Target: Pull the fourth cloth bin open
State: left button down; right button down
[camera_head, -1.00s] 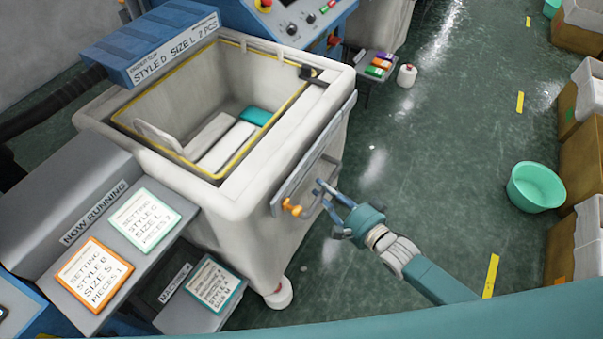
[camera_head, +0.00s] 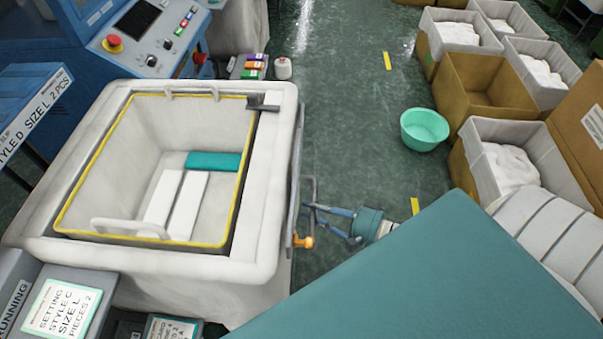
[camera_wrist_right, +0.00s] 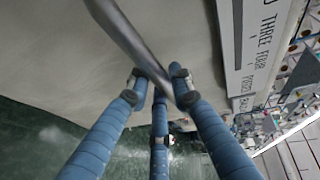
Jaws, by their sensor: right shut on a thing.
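The cloth bin (camera_head: 272,243) is a large off-white bin with a yellow inner rim. Inside lie white pieces (camera_head: 187,206) and a teal piece (camera_head: 213,160). A grey bar handle (camera_head: 313,190) stands out from its right side, above an orange knob (camera_head: 303,241). My right gripper (camera_head: 306,221) is shut on the handle. In the right wrist view, the gripper's blue fingers (camera_wrist_right: 161,92) close around the grey bar (camera_wrist_right: 133,38) in front of the pale cloth wall (camera_wrist_right: 60,45). I cannot tell the bin's number. My left gripper is out of view.
A blue control panel (camera_head: 150,30) stands behind the bin. Card stands (camera_head: 62,308) crowd its front left. A green basin (camera_head: 424,129) and brown boxes with pale bins (camera_head: 485,85) stand at the right. Green floor (camera_head: 350,110) lies open between. My teal arm covers the lower right.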

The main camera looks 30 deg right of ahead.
jog(key=shift+s+d, duration=0.1)
jog(key=shift+d, duration=0.1)
jog(key=c, duration=1.5)
grip_release()
jog(key=v, duration=1.2)
jog(key=shift+r, duration=0.1)
